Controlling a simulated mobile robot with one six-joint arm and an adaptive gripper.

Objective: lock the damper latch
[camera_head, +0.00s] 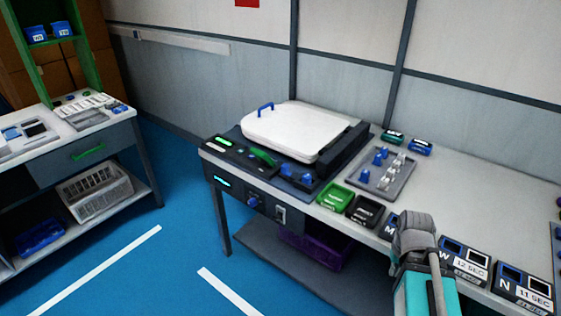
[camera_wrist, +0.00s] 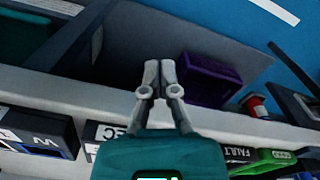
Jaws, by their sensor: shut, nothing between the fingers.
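A white toilet lid (camera_head: 300,131) lies closed on a dark test fixture (camera_head: 338,157) on the bench. A small blue handle (camera_head: 265,107) stands at its far left corner. A green lever (camera_head: 263,157) lies on the fixture's front edge, beside a dark panel with lit green marks. I cannot tell for certain which part is the damper latch. My gripper (camera_wrist: 158,72) is shut and empty in the wrist view, pointing over the bench's front edge, well to the right of the fixture. Its fingertips are not clear in the head view.
A green bin (camera_head: 335,196) and a black bin (camera_head: 365,210) stand along the bench front. A grey tray (camera_head: 381,180) with blue and clear parts lies behind them. A purple crate (camera_wrist: 208,80) sits on the lower shelf. Blue floor is free left of the bench.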

